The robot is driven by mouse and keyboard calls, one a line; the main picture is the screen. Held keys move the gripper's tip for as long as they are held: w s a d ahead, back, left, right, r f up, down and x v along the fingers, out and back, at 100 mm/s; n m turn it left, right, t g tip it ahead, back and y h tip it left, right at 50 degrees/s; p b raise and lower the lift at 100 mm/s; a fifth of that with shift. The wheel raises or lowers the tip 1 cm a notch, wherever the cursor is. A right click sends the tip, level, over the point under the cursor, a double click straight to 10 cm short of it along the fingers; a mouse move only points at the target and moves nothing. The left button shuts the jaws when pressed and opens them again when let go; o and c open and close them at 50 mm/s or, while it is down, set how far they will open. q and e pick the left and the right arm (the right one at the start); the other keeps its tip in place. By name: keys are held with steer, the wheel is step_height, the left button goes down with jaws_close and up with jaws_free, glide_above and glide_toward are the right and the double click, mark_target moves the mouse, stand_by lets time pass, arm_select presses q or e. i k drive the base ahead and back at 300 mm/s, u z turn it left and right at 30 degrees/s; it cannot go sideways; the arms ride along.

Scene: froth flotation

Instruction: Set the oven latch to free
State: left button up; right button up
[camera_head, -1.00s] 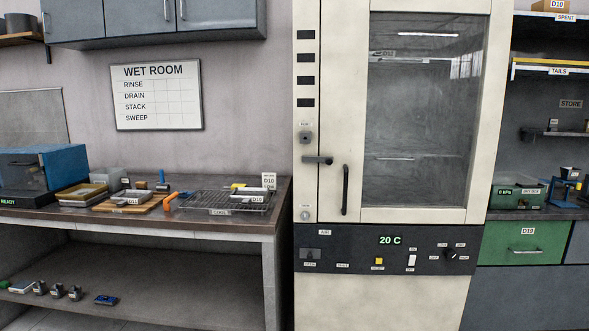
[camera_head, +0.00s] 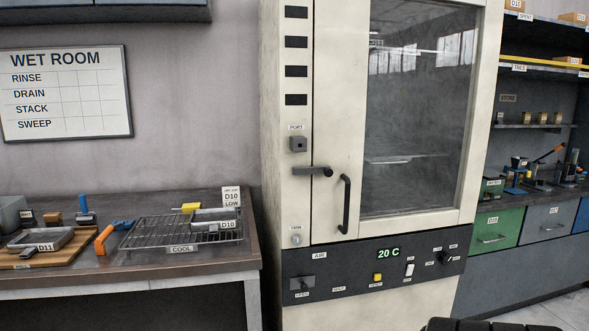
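The tall cream oven (camera_head: 340,120) stands in the middle, with a glass door that looks closed. Its dark latch lever (camera_head: 312,171) sits on the left door edge and lies roughly horizontal, its end reaching right over the door. A black vertical door handle (camera_head: 345,204) is just right of and below it. A small grey block under a PORT label (camera_head: 298,144) is above the latch. No label for the latch positions is readable. Neither of my grippers is in view; only a dark ribbed shape shows at the bottom edge.
The oven's dark control panel (camera_head: 345,268) reads 20 C and carries a yellow button, a white switch and a knob. A bench (camera_head: 190,273) at left holds a wire cooling rack (camera_head: 165,232) and trays. Green and grey drawers (camera_head: 492,230) stand right of the oven.

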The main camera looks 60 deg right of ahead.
mark_target(326, 171)
steer(key=z, duration=0.65)
steer(key=i, duration=0.95)
steer(key=z, duration=1.05)
